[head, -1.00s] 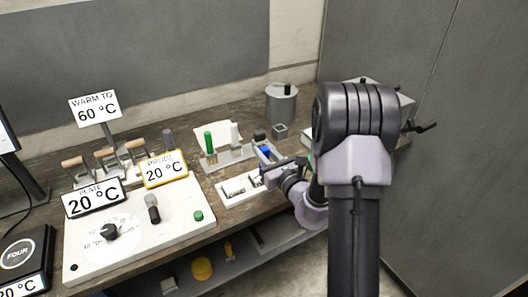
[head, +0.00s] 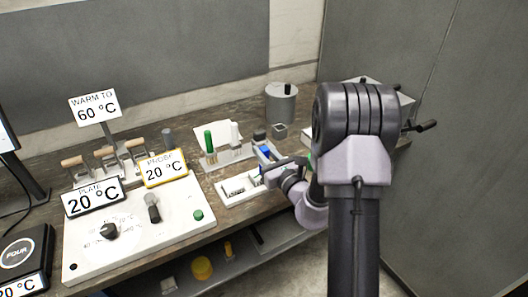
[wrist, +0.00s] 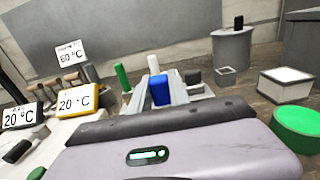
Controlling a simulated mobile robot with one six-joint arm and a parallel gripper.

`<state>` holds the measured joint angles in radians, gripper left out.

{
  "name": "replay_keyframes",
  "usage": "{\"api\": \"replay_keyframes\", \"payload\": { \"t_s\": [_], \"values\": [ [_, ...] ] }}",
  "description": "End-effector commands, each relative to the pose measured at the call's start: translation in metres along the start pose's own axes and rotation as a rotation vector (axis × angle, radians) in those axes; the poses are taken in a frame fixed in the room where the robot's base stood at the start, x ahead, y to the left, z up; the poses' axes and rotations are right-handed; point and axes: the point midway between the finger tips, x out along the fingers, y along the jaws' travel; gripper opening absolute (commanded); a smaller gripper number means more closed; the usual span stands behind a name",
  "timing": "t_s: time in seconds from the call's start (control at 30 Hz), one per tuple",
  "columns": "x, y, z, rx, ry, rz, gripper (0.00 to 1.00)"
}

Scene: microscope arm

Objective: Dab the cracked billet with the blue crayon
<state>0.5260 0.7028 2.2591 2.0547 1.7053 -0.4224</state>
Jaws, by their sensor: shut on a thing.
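My gripper (head: 263,155) is shut on the blue crayon (head: 265,152), above the right end of the white tray. The crayon also shows in the wrist view (wrist: 160,91), its blue end between the grey fingers; its lower part is hidden. The white tray (head: 228,203) lies at the bench front and holds small grey and dark pieces (head: 237,190). They are too small to tell which is a cracked billet, and my gripper and wrist hide the tray's right end.
A grey rack (head: 230,157) behind the tray holds a green crayon (head: 208,141) and a white one (head: 234,134). A white control panel (head: 180,225) with a knob stands left. A grey canister (head: 281,105) and a small grey block (head: 280,131) stand behind my gripper.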

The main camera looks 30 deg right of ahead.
Motion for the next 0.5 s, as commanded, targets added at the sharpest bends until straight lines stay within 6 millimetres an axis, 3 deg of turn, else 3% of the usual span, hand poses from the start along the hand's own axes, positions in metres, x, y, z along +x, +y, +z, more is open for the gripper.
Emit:
{"api": "replay_keyframes", "payload": {
  "t_s": [0.17,0.5],
  "values": [
    [-0.001,0.001,0.003,0.0,0.004,0.001,0.0],
    [0.0,0.0,0.043,0.0,0.002,0.001,0.0]
  ]
}}
